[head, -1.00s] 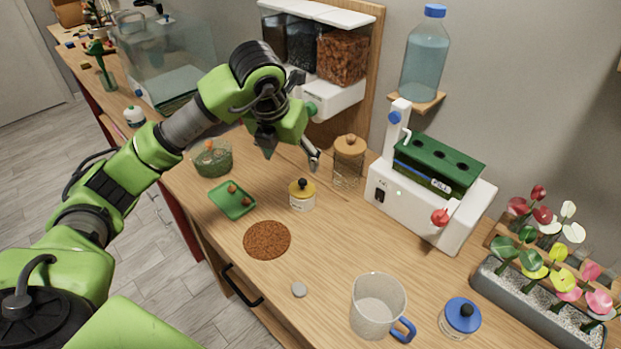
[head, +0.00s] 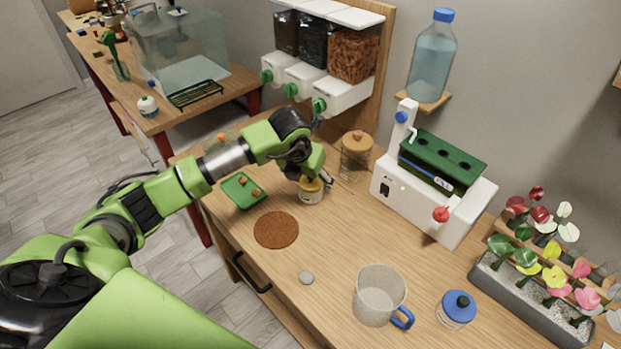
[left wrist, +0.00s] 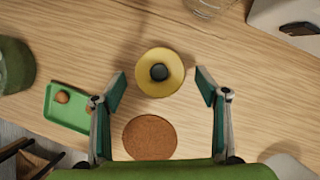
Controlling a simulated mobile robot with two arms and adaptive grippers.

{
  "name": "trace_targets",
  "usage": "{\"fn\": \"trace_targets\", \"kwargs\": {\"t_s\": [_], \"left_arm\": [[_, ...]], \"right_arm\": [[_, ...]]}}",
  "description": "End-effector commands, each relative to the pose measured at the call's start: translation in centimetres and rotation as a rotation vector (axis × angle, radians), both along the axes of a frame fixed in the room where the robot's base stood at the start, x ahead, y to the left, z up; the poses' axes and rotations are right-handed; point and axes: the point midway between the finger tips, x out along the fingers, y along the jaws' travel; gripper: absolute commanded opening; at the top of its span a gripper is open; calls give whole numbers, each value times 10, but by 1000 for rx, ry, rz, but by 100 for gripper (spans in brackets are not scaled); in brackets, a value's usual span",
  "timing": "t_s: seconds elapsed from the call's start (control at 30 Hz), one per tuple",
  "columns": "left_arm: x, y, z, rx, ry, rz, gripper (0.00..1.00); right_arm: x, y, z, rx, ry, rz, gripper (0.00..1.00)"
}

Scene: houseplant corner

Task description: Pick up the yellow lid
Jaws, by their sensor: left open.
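The yellow lid (head: 311,184) sits on a small white jar (head: 311,197) on the wooden counter. In the left wrist view the lid (left wrist: 160,72) is a yellow disc with a black knob at its centre. My left gripper (head: 317,185) is directly above and around the lid in the head view and partly hides it. In the left wrist view its two fingers are spread wide, and the lid lies between and just beyond the fingertips (left wrist: 160,88). I cannot tell whether any finger touches it. My right gripper is in neither view.
A green tray (head: 238,199) and a brown cork mat (head: 276,230) lie near the jar. A glass jar with a cork-coloured lid (head: 356,157) stands just behind it. A clear mug (head: 379,294) and a blue-lidded jar (head: 457,309) stand at the front right.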

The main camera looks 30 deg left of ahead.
Motion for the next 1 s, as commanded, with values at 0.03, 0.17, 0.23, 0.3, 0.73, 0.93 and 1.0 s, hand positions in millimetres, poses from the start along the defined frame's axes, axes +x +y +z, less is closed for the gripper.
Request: {"fn": "trace_targets", "kwargs": {"t_s": [0.03, 0.17, 0.23, 0.3, 0.73, 0.93, 1.0], "left_arm": [[1, 0, -2, 0, 0, 0, 67], [1, 0, -3, 0, -1, 0, 67], [1, 0, -2, 0, 0, 0, 67], [1, 0, -2, 0, 0, 0, 49], [1, 0, -1, 0, -1, 0, 32], [2, 0, 11, -1, -3, 0, 32], [2, 0, 21, 0, -4, 0, 32]], "right_arm": [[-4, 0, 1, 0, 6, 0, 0], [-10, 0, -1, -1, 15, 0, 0], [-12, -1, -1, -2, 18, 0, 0], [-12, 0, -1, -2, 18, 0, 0], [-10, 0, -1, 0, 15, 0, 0], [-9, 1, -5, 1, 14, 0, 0], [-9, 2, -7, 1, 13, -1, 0]]}}
